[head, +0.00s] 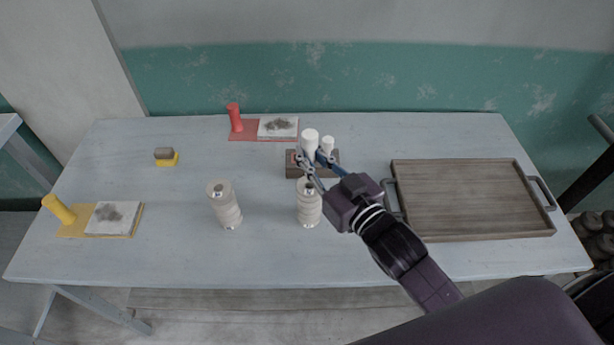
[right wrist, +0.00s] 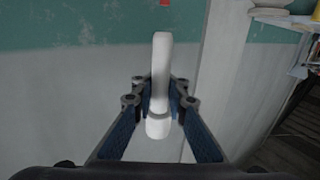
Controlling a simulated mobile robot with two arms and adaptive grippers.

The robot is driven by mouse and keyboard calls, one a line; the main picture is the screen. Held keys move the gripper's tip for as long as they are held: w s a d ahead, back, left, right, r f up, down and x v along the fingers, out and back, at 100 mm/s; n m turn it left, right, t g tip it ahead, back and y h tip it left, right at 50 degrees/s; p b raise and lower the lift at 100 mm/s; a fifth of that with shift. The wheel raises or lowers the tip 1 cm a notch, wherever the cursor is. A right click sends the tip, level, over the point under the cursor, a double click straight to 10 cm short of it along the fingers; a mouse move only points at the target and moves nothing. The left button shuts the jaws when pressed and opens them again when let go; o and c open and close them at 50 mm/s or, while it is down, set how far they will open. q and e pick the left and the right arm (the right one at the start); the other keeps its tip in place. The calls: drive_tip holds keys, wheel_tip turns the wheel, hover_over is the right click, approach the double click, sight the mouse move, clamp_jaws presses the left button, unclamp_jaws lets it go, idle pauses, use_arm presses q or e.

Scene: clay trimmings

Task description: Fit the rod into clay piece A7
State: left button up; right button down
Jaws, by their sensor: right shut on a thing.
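My right gripper (head: 311,160) is shut on a white rod (head: 311,142), above the dark wooden block (head: 297,171). In the right wrist view the rod (right wrist: 160,75) lies between the fingertips (right wrist: 157,95), with a thicker end towards the camera. A second white rod (head: 327,146) shows behind the fingers at the block. Two pale, ribbed clay pieces stand upright on the table: one left of centre (head: 227,208) and one just below the gripper in the picture (head: 309,207). Each has a dark spot on top. I cannot read which is A7. My left gripper is not in view.
A wooden tray (head: 462,236) with handles lies at right. A red board (head: 245,136) with a red cylinder is at the back. A yellow board (head: 72,231) with a yellow cylinder (head: 58,209) is at left, and a small yellow-grey block (head: 165,156) nearby. The front table is clear.

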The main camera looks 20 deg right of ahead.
sight(307, 177)
wheel_tip(307, 177, down, 3)
drive_tip(key=shift+f, duration=0.1)
wheel_tip(307, 177, down, 4)
drive_tip(key=shift+r, duration=0.1)
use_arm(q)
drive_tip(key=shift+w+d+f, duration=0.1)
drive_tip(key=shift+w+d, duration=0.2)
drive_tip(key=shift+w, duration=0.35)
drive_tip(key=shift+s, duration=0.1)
use_arm(e)
drive_tip(key=shift+f, duration=0.2)
drive_tip(key=c, duration=1.9)
unclamp_jaws()
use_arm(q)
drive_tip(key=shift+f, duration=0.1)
